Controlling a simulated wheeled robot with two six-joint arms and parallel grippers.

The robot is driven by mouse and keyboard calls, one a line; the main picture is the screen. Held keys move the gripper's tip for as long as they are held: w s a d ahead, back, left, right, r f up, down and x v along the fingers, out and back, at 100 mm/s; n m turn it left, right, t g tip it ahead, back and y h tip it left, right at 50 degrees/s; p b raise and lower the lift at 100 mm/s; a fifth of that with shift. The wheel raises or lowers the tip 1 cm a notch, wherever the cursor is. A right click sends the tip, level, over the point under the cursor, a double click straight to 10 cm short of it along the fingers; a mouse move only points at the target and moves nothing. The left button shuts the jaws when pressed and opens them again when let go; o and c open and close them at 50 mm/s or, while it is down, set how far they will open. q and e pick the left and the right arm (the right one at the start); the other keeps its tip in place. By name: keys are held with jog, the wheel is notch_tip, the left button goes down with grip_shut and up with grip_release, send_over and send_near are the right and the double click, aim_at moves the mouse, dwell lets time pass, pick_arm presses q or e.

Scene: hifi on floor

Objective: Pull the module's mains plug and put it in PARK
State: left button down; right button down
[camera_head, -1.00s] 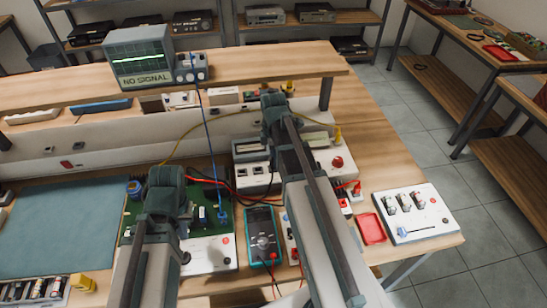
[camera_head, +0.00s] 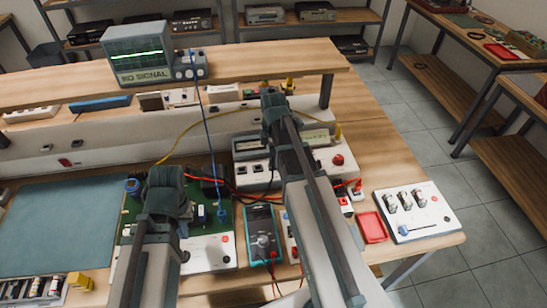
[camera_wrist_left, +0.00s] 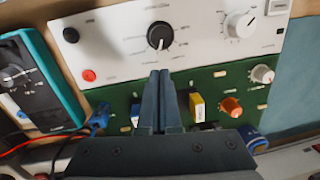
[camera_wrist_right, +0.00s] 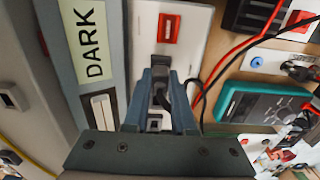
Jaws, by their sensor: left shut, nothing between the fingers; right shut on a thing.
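My right gripper (camera_wrist_right: 160,88) is shut on a black plug (camera_wrist_right: 161,98) with a black cable, over a light panel (camera_wrist_right: 185,60) with a red switch. I cannot tell whether the plug's pins are seated. Beside the panel is a pale label (camera_wrist_right: 87,40) that seems to read DARK; its first letter is unclear. In the head view, my right arm reaches to the back of the bench and hides the fingertips. My left gripper (camera_wrist_left: 161,80) is shut and empty over the module's green board (camera_wrist_left: 210,84) and white panel with knobs (camera_wrist_left: 195,40).
A teal multimeter (camera_head: 261,236) with red and black leads lies between my arms. A red tray (camera_head: 373,227) and a white switch board (camera_head: 436,225) sit at the right. An oscilloscope (camera_head: 128,78) stands on the upper shelf. Blue and yellow cables cross the bench.

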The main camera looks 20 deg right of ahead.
pick_arm(q)
jog(key=shift+f, duration=0.15)
pick_arm(e)
jog(key=shift+f, duration=0.2)
dwell(0.3)
jog(key=c, duration=0.7)
grip_release()
jog(key=shift+o, duration=0.2)
jog(key=shift+r, duration=0.1)
pick_arm(q)
notch_tip(320, 180, up, 14)
jog(key=p, duration=1.3)
jog(key=shift+p, duration=0.3)
pick_arm(e)
notch_tip(320, 180, up, 14)
pick_arm(q)
notch_tip(320, 180, up, 5)
jog(key=p, duration=0.5)
jog(key=shift+f, duration=0.1)
pick_arm(e)
notch_tip(320, 180, up, 5)
jog(key=shift+f, duration=0.15)
